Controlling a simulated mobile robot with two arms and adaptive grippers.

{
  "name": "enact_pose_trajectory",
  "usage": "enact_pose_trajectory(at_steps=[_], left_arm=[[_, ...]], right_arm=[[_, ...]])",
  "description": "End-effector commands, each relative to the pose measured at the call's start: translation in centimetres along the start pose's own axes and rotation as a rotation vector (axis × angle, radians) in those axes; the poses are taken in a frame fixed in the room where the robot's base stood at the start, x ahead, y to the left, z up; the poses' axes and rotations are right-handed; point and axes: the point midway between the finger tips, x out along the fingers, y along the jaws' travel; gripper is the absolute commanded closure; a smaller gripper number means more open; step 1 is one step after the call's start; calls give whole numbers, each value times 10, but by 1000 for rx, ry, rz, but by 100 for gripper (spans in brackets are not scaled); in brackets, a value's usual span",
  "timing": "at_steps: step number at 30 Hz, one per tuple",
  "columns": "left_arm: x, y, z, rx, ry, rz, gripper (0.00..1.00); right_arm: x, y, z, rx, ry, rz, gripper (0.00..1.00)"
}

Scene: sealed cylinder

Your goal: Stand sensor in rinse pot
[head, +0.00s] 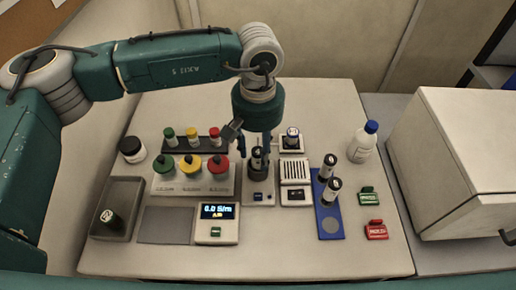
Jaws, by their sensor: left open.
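My left gripper (255,146) hangs from the arm and points down, open, over a pale station (257,188) with a small blue button. A dark cylinder with a light band, probably a sensor (257,163), stands upright in that station, below and between the fingers. Whether the fingers touch it I cannot tell. Two similar black-and-white cylinders, the rear one (329,167) and the front one (333,190), stand on a blue mat (331,212) to the right. A small holder with a round item (291,139) is behind a vented box. Which vessel is the rinse pot is not clear. My right gripper is not in view.
Green, yellow and red lidded pots stand on a pale block (191,189); capped vials are behind. A grey tray (128,190) holds a dark cylinder. A display box (217,230), white bottle (362,144), green tag (368,196) and red tag (376,230) surround. The table's front edge is clear.

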Motion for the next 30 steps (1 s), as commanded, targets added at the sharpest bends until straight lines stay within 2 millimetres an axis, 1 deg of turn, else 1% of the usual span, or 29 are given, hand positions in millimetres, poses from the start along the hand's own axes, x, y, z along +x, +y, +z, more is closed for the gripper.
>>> enact_pose_trajectory(at_steps=[5, 9, 12, 16, 18, 21, 30], left_arm=[[-29, 1, -2, 0, 6, 2, 57], [-60, 1, -2, 0, 6, 2, 57], [-82, 1, -1, 0, 4, 1, 57], [-103, 1, -1, 0, 4, 1, 57], [-111, 0, -1, 0, 3, 0, 57], [-118, 0, 0, 1, 1, 1, 57], [-120, 0, 0, 2, 0, 0, 57]], right_arm=[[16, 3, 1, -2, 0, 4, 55], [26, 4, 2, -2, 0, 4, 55], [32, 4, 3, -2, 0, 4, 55], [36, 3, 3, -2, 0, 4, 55], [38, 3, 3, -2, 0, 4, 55], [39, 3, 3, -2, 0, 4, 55], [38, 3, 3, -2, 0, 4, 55]])
